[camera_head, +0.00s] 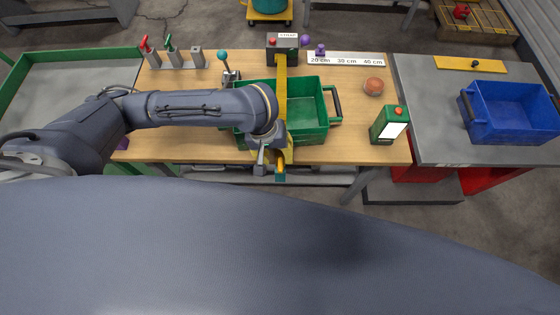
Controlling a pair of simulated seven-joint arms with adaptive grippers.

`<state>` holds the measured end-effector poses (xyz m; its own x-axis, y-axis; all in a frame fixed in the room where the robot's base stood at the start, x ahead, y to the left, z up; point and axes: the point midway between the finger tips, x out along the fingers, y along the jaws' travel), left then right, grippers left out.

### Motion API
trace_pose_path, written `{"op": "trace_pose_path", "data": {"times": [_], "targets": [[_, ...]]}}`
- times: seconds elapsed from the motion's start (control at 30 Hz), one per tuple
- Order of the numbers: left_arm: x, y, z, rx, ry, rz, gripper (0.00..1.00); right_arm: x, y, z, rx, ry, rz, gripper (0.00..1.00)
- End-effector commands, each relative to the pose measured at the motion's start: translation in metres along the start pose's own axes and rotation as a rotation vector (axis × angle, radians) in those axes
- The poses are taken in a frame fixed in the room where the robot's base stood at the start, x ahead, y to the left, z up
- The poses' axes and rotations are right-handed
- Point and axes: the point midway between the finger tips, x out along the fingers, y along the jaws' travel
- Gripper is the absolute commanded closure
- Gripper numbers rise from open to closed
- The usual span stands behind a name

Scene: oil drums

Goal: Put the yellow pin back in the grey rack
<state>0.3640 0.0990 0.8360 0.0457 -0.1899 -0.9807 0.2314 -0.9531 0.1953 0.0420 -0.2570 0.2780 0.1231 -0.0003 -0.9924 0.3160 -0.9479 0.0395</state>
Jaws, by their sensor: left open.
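The grey rack (177,62) stands at the back left of the wooden table. A red-handled pin (147,48) and a green-handled pin (170,47) stand in it; its right-hand post (197,57) has no handle on top. I cannot clearly make out a yellow pin; some yellow shows beside and below my left gripper (271,158), at the table's front edge. This gripper is open and points down there, with its fingers partly hidden by its own body. My right gripper is not in view.
A long yellow bar (282,75) crosses the green crate (307,92) under my left arm. A green can (389,126) and an orange ball (373,86) stand right of it. A blue crate (508,113) sits on the grey table. The wooden table's right middle is mostly clear.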

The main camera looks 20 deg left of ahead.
Motion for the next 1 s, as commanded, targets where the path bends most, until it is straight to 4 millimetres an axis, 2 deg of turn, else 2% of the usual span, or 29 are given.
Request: {"op": "trace_pose_path", "data": {"times": [0.2, 0.4, 0.93, 1.0], "targets": [[0.029, 0.0, 0.001, -0.003, -0.002, 0.0, 0.6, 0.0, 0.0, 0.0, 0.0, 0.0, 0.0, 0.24], [0.044, 0.0, 0.0, -0.001, -0.001, 0.0, 0.6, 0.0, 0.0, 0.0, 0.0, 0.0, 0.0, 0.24], [0.051, 0.0, 0.0, 0.0, 0.0, 0.0, 0.6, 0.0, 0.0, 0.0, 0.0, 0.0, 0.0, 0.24], [0.051, 0.0, 0.0, 0.0, 0.0, 0.0, 0.68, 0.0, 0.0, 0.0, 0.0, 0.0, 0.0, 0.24]]}}
